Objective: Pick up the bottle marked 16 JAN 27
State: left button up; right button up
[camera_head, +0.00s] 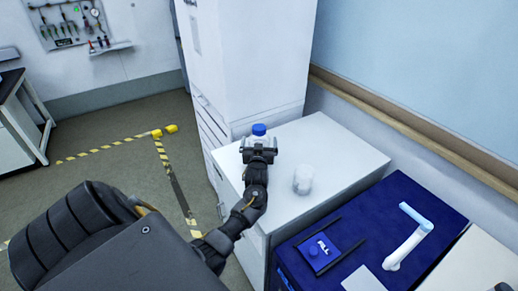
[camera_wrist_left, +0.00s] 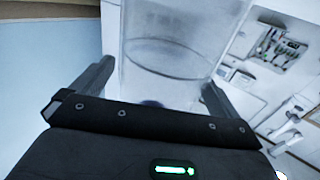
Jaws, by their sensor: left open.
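A bottle with a blue cap (camera_head: 259,129) stands on the white cabinet top (camera_head: 335,150), just beyond my left gripper (camera_head: 259,143), which hides most of its body. In the left wrist view, a clear bottle (camera_wrist_left: 168,62) with a curved line across it lies between the two spread fingers of my left gripper (camera_wrist_left: 155,85). The fingers are open, and I cannot tell whether either touches the bottle. No date mark is readable on it. My right gripper is not in view.
A clear, whitish container (camera_head: 303,180) stands on the cabinet top to the right of my left gripper. A tall white cabinet (camera_head: 255,60) rises behind. A blue-topped unit (camera_head: 385,215) with a white and light-blue device (camera_head: 407,240) is at the right.

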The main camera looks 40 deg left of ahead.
aim_at(258, 140)
pick_arm(q)
jog(key=shift+r, duration=0.1)
jog(key=shift+c, duration=0.9)
jog(key=c, duration=1.2)
jog(key=shift+c, duration=0.6)
jog(key=shift+r+b, duration=0.3)
jog(key=shift+r, duration=0.15)
notch_tip(258, 140, up, 2)
jog(key=shift+r+b, duration=0.15)
jog(key=shift+b, duration=0.4)
jog(key=s+r+b, duration=0.1)
jog(key=s+r, duration=0.8)
jog(key=s, duration=0.5)
jog(key=shift+d+r+b, duration=0.3)
jog(key=shift+r+b, duration=0.1)
